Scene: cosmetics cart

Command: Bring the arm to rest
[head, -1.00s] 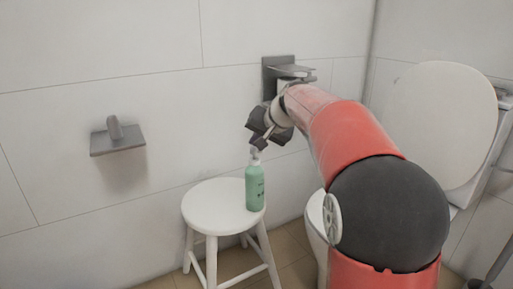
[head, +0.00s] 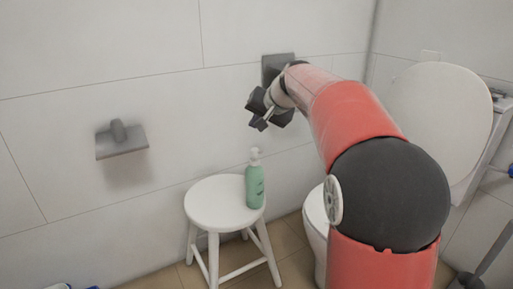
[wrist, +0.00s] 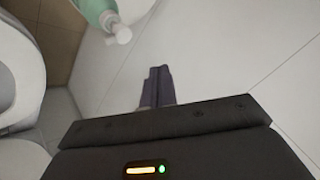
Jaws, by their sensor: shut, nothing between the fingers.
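My gripper (head: 257,122) is raised in front of the tiled wall, above the stool and apart from the bottle. It also shows in the wrist view, where its two dark fingers (wrist: 156,86) are together with nothing between them. A green pump bottle (head: 255,184) with a white top stands upright on the white stool (head: 207,209). In the wrist view the bottle (wrist: 101,12) shows at the top left, cut off by the frame edge, its white pump pointing toward the middle.
A toilet with a raised lid (head: 440,110) stands at the right, partly hidden by my arm. A grey wall holder (head: 122,142) is at the left. A dark wall fixture (head: 272,68) is behind my arm. The wall area between the left holder and my gripper is clear.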

